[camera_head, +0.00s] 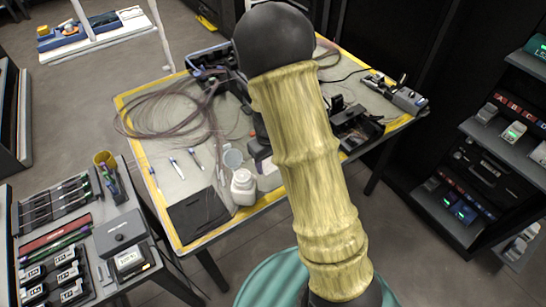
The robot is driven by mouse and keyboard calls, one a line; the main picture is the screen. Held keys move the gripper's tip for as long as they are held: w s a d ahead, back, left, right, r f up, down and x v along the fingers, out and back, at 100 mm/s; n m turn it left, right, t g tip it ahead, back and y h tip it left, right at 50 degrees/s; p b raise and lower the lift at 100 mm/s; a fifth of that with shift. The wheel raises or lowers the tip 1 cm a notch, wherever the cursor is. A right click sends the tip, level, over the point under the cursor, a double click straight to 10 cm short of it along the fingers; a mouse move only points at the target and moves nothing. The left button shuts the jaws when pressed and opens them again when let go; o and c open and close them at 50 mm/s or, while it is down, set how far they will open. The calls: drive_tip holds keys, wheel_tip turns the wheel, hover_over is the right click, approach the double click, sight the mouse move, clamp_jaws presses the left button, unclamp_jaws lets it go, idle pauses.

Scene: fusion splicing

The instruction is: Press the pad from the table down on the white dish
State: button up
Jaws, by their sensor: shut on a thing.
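A small pale round dish (232,158) sits on the table, just above and left of a white bottle (243,187). My gripper (260,152) shows only as a dark part peeking out at the left edge of my own arm, just right of the dish. Its fingers are mostly hidden behind the arm. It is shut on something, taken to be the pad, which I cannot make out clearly. I see no loose pad elsewhere on the table. I cannot tell how high the gripper is above the table.
The yellow-edged table (190,240) holds a dark flat mat (200,214), thin tools (177,168), coiled fibre cable (165,112) and black devices (355,128) at right. A side table (165,275) with trays stands lower left. Shelves (500,150) stand at right.

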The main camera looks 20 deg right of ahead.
drive_tip(key=s+a+r+p, duration=0.3)
drive_tip(key=a+r+p, duration=0.4)
drive_tip(key=p, duration=0.6)
drive_tip(key=shift+a+r, duration=0.25)
drive_tip(key=shift+a, duration=0.15)
drive_tip(key=b, duration=0.4)
hover_over(246, 181)
drive_tip(key=shift+f, duration=2.6)
drive_tip(key=shift+f+b, duration=0.75)
drive_tip(key=shift+f, duration=0.45)
drive_tip(key=shift+r, duration=0.1)
drive_tip(key=shift+r+p, duration=2.45)
drive_tip(key=shift+r, duration=0.55)
